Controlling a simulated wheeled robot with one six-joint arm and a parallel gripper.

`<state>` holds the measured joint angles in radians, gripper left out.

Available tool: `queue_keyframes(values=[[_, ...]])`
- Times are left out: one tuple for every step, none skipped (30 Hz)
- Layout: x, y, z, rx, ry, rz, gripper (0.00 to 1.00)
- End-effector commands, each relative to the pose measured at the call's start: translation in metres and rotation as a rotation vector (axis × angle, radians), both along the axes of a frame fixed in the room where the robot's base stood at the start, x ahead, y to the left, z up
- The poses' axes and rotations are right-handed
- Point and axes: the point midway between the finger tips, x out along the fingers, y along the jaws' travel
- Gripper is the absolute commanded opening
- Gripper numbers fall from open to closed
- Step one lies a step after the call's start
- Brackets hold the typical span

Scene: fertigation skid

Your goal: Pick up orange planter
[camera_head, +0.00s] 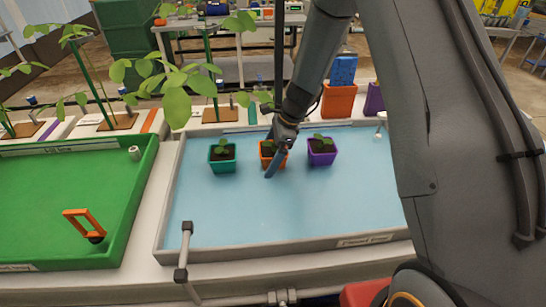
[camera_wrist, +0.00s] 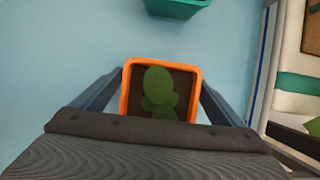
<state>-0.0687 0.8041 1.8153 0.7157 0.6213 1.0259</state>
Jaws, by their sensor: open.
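The orange planter (camera_head: 266,154) is a small square pot with dark soil and a green seedling. It stands in the light blue tray between the green planter and the purple planter. In the wrist view the orange planter (camera_wrist: 127,95) shows from above, its near part hidden by my gripper's body. My gripper (camera_head: 272,160) is over the orange planter and partly covers it in the head view. In the wrist view its two fingers (camera_wrist: 160,92) are spread, one to each side of the planter. I cannot tell whether they touch it.
The green planter (camera_head: 222,166) stands to the left and the purple planter (camera_head: 321,158) to the right, both close. The tray has a grey rim (camera_head: 300,242). A green tray (camera_head: 50,200) with an orange handle lies left. Tall leafy plants (camera_head: 176,98) rise behind. The tray's front is clear.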

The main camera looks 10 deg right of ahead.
Motion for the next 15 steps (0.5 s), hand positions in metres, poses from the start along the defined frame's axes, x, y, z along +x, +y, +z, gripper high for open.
queue_keyframes(values=[[-0.0004,0.0010,-0.0023,0.000,0.001,0.000,0.92],[-0.0003,0.0013,-0.0032,0.000,0.001,0.000,0.92],[-0.0003,0.0016,-0.0039,0.000,0.001,0.000,0.92],[-0.0002,0.0016,-0.0040,0.000,0.000,0.000,0.92],[-0.0001,0.0016,-0.0040,0.000,0.000,0.000,0.92],[0.0000,0.0015,-0.0039,0.000,0.000,0.000,0.92],[-0.0001,0.0015,-0.0039,0.000,0.000,0.000,0.92],[0.0000,0.0015,-0.0038,0.000,0.000,0.000,0.92],[0.0000,0.0015,-0.0038,0.000,0.000,0.000,0.89],[0.0000,0.0013,-0.0038,0.000,0.000,0.000,0.84],[0.0000,0.0013,-0.0038,0.000,0.000,0.000,0.79],[0.0000,0.0013,-0.0038,0.000,0.000,0.000,0.72],[0.0000,0.0013,-0.0037,0.000,0.000,0.000,0.67],[0.0000,0.0013,-0.0037,0.000,0.000,0.000,0.62],[0.0000,0.0013,-0.0037,0.000,0.000,0.000,0.55]])
